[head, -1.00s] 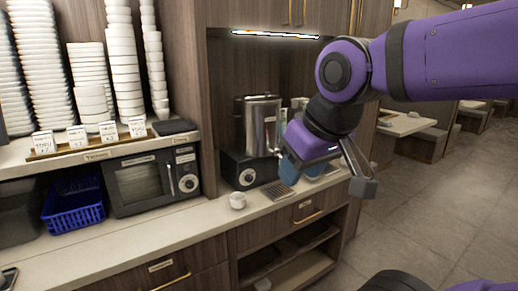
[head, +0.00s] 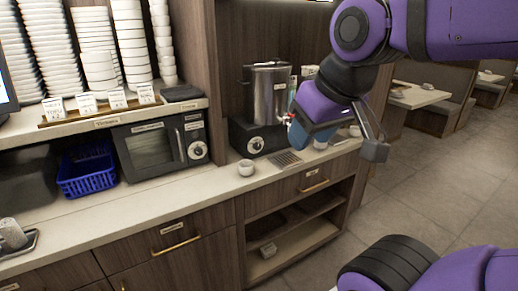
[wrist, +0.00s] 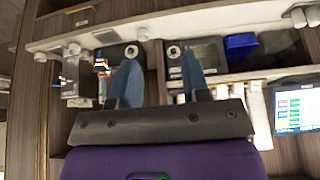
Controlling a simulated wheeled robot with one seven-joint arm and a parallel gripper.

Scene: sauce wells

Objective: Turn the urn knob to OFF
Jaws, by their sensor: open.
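The urn (head: 268,96) is a silver metal cylinder on a dark base at the back of the counter. A red-handled tap (head: 288,120) is beside the urn, partly hidden by my gripper. My gripper (head: 302,143) is in front and to the right of the urn, with bluish fingers pointing down. In the wrist view, the fingers are apart with nothing between them. The urn knob also shows there (wrist: 132,51), just past the left fingertip and apart from it.
A microwave (head: 160,146) with a similar round dial stands left of the urn. A small white cup (head: 246,167) and a drip grate (head: 286,158) are on the counter before the urn. A wooden partition stands between microwave and urn. A blue basket (head: 87,172) is further left.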

